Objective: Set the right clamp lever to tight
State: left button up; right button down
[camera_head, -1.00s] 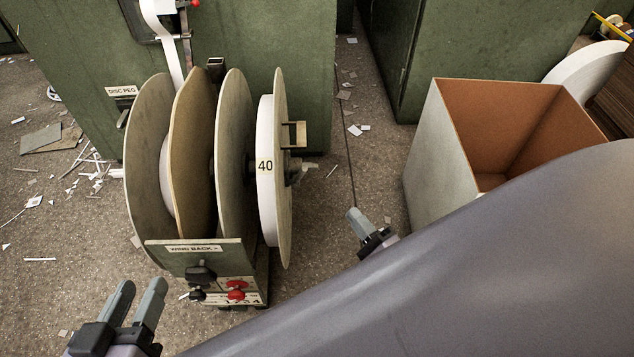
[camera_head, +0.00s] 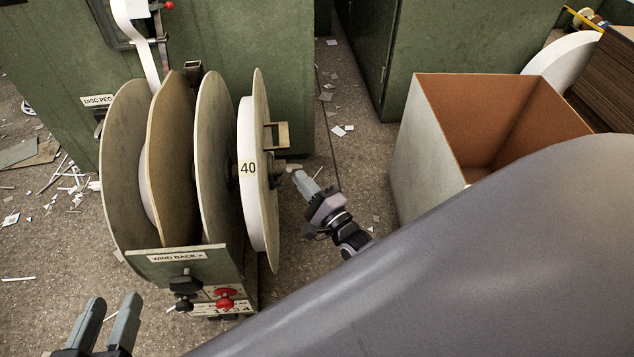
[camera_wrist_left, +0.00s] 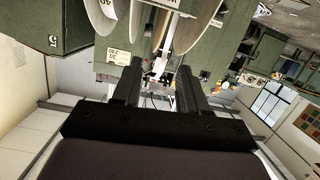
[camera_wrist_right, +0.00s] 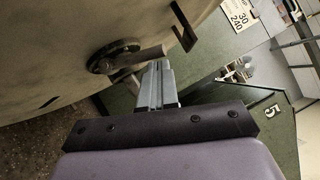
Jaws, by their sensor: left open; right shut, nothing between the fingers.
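The right clamp lever (camera_head: 293,168) sticks out from the hub on the outer face of the right disc (camera_head: 263,180). In the right wrist view the lever (camera_wrist_right: 145,55) is a grey bar running right from a dark round hub (camera_wrist_right: 110,55). My right gripper (camera_head: 299,177) is shut and empty, its tips right beside the lever's outer end. In the right wrist view its fingertips (camera_wrist_right: 160,66) lie just below that end; I cannot tell whether they touch. My left gripper (camera_head: 114,302) is open and empty, low and left in front of the reel stand.
A bracket-like handle (camera_head: 277,135) projects from the right disc above the lever. The front panel (camera_head: 180,265) carries black and red knobs. An open box (camera_head: 425,140) stands to the right. Floor between reels and box is mostly clear, with paper scraps.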

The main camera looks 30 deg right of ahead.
jog(key=shift+w+a+r, duration=0.1)
jog(key=shift+a+r, duration=0.05)
jog(key=a+r+n+g+p, duration=0.1)
jog(key=p, duration=0.1)
jog(key=n+p, duration=0.2)
jog(key=shift+w+a+r+g, duration=0.35)
jog(key=shift+w+g, duration=0.05)
pick_arm(q)
jog(key=d+g, duration=0.1)
jog(key=d+n+g+h+p, duration=0.1)
jog(key=d, duration=0.1)
jog(key=shift+w+n, duration=0.3)
jog(key=shift+w, duration=0.1)
pick_arm(e)
jog(key=shift+w+a+f+n, duration=0.15)
jog(key=shift+a+n, duration=0.05)
jog(key=shift+n, duration=0.2)
